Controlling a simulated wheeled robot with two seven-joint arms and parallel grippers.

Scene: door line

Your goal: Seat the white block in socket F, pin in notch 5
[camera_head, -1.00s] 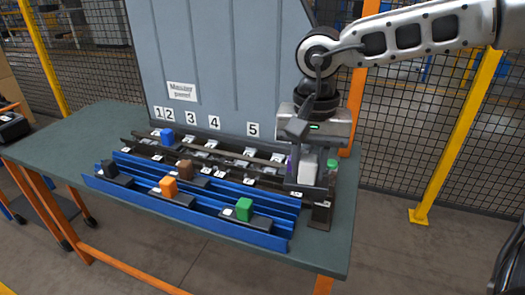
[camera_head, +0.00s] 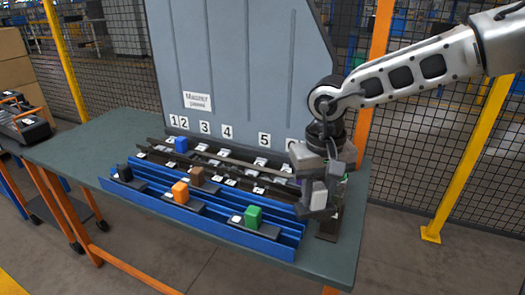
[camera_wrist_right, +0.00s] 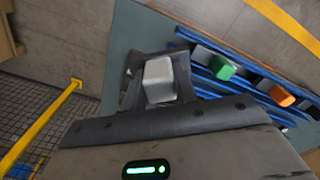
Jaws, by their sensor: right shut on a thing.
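My right gripper (camera_head: 318,208) is shut on the white block (camera_head: 319,193), above the right end of the racks. In the right wrist view the white block (camera_wrist_right: 158,80) sits between the dark fingers, and its pin cannot be made out. A label 5 (camera_head: 264,139) is on the grey panel, behind the dark rail (camera_head: 235,165) with its small white-tagged fittings. I cannot tell which socket is F, as the small tags are unreadable. My left gripper is not in view.
A blue rack (camera_head: 285,247) along the table's front holds black, orange and green (camera_head: 253,216) blocks. A brown block (camera_head: 197,175) and a blue block (camera_head: 181,144) stand farther back. The green table top (camera_head: 90,150) is clear at the left.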

